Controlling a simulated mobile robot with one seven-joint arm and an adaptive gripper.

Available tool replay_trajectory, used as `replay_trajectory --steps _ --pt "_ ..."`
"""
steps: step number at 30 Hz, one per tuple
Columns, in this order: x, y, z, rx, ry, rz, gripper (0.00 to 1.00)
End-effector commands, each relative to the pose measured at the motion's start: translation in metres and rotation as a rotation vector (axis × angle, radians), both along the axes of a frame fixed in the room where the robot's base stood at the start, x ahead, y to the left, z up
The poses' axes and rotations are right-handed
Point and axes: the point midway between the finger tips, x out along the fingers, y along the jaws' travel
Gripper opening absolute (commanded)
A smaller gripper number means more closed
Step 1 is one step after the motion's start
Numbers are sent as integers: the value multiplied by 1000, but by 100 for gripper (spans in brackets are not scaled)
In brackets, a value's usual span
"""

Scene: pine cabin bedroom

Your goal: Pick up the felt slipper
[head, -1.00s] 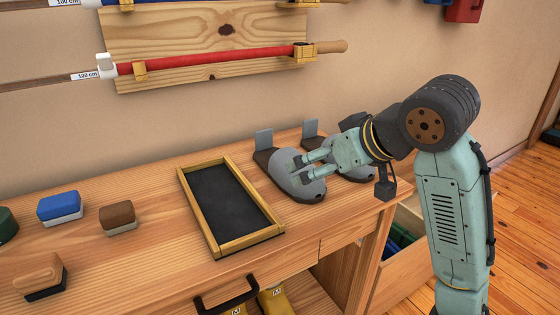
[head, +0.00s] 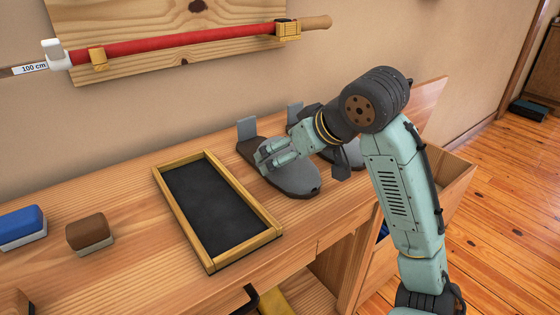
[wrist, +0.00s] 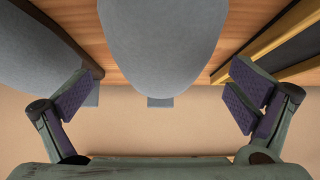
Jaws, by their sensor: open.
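A grey felt slipper (head: 292,183) with a dark rear part lies on the wooden bench, right of the black tray. A second grey slipper (head: 350,155) lies behind it to the right, partly hidden by my arm. My gripper (head: 263,158) is open above the nearer slipper, towards its dark end. In the wrist view, the nearer slipper (wrist: 160,40) shows in the middle, between the spread fingers, and the other slipper (wrist: 40,50) is at the left, beside one finger. I cannot tell whether the fingers touch the slipper.
A wood-framed black tray (head: 275,230) lies close to the left of the slipper. Grey upright plates (head: 246,128) stand behind the slippers. Blue (head: 20,225) and brown (head: 88,230) blocks sit at the left. A red pole (head: 190,42) hangs on the wall. The bench's front strip is clear.

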Motion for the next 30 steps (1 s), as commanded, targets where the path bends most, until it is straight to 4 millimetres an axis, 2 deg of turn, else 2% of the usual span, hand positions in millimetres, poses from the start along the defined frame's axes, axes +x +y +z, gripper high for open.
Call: replay_trajectory --steps 6,9,17,30 --pt "19 15 -23 -1 3 -1 100" --pt "24 19 -29 1 2 0 100" --pt "25 20 -30 0 0 -1 99" --pt "25 20 -30 0 0 0 70"
